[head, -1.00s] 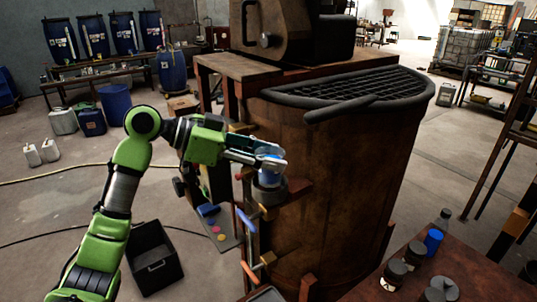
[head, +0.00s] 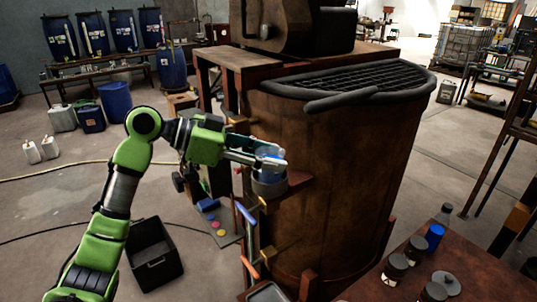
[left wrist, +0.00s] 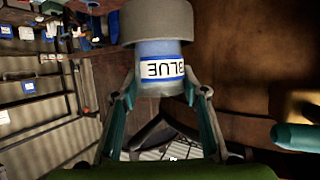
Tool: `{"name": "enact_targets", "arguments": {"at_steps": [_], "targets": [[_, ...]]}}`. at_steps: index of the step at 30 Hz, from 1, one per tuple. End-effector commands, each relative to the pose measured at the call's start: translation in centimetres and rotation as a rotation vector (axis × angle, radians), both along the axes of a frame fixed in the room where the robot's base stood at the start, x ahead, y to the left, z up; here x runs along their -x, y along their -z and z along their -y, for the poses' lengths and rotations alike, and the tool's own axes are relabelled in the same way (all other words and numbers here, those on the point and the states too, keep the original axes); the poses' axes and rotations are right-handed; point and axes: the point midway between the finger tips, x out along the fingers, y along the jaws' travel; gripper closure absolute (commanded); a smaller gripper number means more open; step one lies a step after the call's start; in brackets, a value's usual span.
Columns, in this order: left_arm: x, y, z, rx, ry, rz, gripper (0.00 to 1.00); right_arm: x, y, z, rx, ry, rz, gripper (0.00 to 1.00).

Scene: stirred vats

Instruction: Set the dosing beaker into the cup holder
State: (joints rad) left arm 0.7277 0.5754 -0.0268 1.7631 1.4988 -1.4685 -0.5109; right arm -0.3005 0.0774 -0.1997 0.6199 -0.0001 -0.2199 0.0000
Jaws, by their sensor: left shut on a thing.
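The dosing beaker (head: 267,172) is clear with blue contents. My left gripper (head: 270,161) is shut around its side in the head view. In the left wrist view the beaker (left wrist: 162,50) carries a white label reading BLUE, upside down in the picture, with the gripper fingers (left wrist: 160,90) on either side. The cup holder (head: 268,187) is a grey ring on a bracket at the vat's side, directly under the beaker. In the left wrist view the holder (left wrist: 165,20) hides the beaker's base, which appears to be at or inside the ring. How deep it sits cannot be told. My right gripper is out of view.
The rusty vat (head: 335,180) with a black grille (head: 350,88) stands just right of the holder. A blue-handled valve (head: 246,214) and a button panel (head: 222,228) are below. A table (head: 430,265) with jars stands at lower right. A black crate (head: 153,255) lies on the floor.

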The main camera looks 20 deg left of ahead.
Motion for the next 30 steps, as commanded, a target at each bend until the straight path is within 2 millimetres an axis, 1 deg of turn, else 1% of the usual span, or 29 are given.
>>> {"name": "enact_targets", "arguments": {"at_steps": [6,14,15,17,18,26,30], "targets": [[0.00,0.42,0.00,0.001,0.000,0.000,0.85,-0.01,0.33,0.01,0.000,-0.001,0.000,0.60],[0.00,0.42,0.00,0.000,0.000,0.001,0.85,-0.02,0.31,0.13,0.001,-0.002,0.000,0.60],[0.00,0.43,0.00,0.000,0.000,0.001,0.57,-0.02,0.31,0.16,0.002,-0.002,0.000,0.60],[0.00,0.43,0.00,0.000,0.000,0.001,0.41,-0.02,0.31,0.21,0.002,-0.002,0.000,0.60],[0.00,0.43,0.00,0.000,0.000,0.001,0.40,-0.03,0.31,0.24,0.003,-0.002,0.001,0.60],[0.01,0.53,-0.01,-0.001,0.000,0.000,0.40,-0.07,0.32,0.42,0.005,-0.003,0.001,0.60],[0.24,0.34,-0.53,-0.002,-0.001,-0.001,0.40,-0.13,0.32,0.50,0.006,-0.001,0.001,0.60]]}}
